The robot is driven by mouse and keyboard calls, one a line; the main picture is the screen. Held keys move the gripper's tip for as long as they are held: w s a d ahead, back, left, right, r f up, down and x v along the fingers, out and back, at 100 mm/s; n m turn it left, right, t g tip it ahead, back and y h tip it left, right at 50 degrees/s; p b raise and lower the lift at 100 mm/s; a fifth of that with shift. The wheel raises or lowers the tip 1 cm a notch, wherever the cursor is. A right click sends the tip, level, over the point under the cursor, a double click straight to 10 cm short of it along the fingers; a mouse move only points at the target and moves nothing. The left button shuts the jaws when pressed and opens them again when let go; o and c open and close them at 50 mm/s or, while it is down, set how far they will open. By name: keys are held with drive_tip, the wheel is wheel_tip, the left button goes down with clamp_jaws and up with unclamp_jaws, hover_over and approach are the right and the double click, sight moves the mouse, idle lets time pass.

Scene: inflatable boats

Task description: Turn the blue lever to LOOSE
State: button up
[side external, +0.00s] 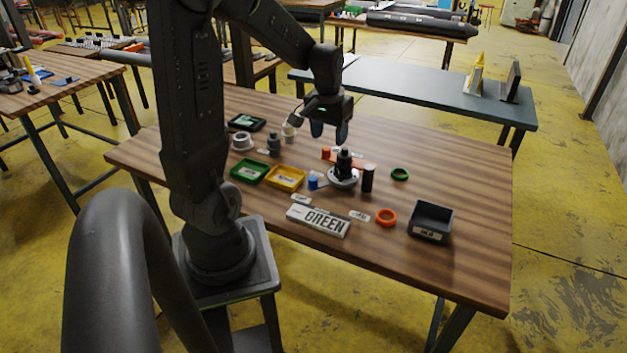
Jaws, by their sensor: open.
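A small blue piece (313,183), which looks like the lever, sits low at the left side of a round fixture with a pale base (342,183) and a dark upright centre. The fixture stands near the middle of the wooden table. Small labels lie around it, but their words are too small to read, so I cannot tell which setting the lever is at. My gripper (329,131) points down above and behind the fixture. It is open, with nothing between its fingers, and is apart from the lever.
A black cylinder (368,178) stands close right of the fixture, and an orange piece (326,153) is behind it. Green (249,171) and yellow (286,177) trays lie left.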

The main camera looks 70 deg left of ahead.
drive_tip(key=n, duration=0.2)
hover_over(312, 178)
wheel_tip(312, 178, down, 4)
drive_tip(key=shift+g+h, duration=0.3)
drive_tip(key=shift+g, duration=0.1)
wheel_tip(312, 178, down, 14)
drive_tip(key=shift+w, duration=0.1)
clamp_jaws()
